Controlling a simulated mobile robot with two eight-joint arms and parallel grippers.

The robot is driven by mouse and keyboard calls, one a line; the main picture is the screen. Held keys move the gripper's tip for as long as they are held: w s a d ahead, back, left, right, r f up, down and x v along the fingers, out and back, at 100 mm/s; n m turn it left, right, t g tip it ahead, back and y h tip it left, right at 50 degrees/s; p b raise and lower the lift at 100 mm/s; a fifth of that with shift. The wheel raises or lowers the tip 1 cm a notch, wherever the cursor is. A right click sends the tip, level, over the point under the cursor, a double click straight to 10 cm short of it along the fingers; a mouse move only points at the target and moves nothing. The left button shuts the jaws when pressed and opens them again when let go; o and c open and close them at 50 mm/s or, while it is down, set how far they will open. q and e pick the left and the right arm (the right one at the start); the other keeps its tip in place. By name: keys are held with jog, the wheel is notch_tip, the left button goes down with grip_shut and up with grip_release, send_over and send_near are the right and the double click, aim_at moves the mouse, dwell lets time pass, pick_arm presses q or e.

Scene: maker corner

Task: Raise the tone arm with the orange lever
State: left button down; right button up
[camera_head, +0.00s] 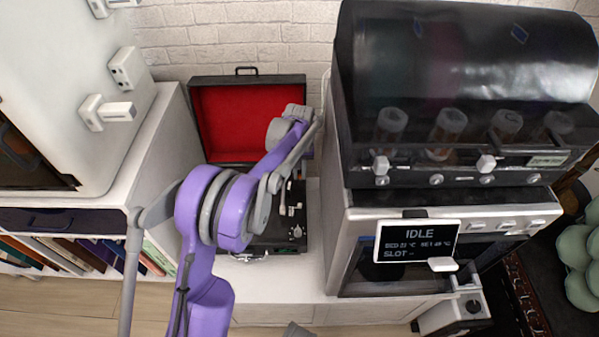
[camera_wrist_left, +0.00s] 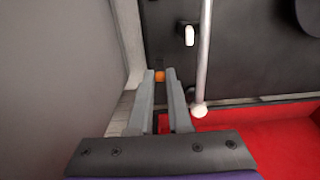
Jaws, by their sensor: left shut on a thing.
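The record player is a black case (camera_head: 262,243) with its red-lined lid (camera_head: 235,115) open, on the white cabinet. In the left wrist view the tone arm is a pale rod (camera_wrist_left: 204,55) with a round white end, over the black deck (camera_wrist_left: 260,65). The orange lever (camera_wrist_left: 159,76) shows as a small orange tip between the fingertips of my left gripper (camera_wrist_left: 160,78), which is shut on it. The tone arm stands beside the fingers, apart from them. In the head view my purple left arm covers much of the deck; the fingertips are hidden. My right gripper is not identifiable.
A large machine with a dark hood and an IDLE screen (camera_head: 418,241) stands close on the right of the player. A white cabinet with books (camera_head: 80,255) is on the left. A small white knob (camera_wrist_left: 188,35) sits beside the tone arm.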

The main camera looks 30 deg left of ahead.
pick_arm(q)
jog(key=shift+w, duration=0.1)
jog(key=shift+w+a+f+g+h, duration=0.1)
jog(key=shift+w+a+g+h, duration=0.25)
jog(key=shift+g, duration=0.35)
jog(key=shift+w+a+g+h+b, duration=0.15)
jog(key=shift+w+g+h+b, duration=0.2)
jog(key=shift+g+h, duration=0.45)
jog(key=c, duration=0.8)
grip_release()
jog(key=shift+c, duration=0.2)
